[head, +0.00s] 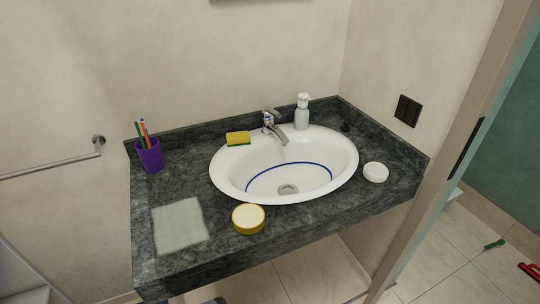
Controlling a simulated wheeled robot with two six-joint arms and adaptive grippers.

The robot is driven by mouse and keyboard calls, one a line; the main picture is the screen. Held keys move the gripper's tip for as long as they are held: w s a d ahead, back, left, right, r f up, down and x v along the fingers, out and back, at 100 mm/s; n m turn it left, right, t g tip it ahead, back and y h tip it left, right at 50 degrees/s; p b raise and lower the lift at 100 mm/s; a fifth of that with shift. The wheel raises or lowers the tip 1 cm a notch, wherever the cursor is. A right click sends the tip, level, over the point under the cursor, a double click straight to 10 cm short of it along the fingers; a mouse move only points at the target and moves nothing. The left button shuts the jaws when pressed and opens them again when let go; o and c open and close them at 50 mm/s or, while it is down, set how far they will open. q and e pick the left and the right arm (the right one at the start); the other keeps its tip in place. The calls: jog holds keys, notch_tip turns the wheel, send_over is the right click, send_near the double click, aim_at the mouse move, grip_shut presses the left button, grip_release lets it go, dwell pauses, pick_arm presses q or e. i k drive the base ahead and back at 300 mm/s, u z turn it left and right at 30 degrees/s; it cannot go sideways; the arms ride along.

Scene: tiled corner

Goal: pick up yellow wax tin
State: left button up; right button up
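The yellow wax tin (249,218) is a round, low tin with yellow sides and a pale cream top. It stands on the dark green marble counter (290,225), near the front edge, just below the front left of the sink. Nothing covers it. Neither of my grippers shows in the head view.
A white oval sink (225,172) with a chrome faucet (272,125) is behind the tin. A grey cloth (180,224) lies left of it. A purple cup (150,155) with brushes, a yellow sponge (238,138), a soap dispenser (302,115) and a white round container (375,172) stand around.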

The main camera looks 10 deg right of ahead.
aim_at(248, 218)
jog(key=u, duration=2.75)
jog(key=k, duration=1.4)
jog(key=z, duration=2.85)
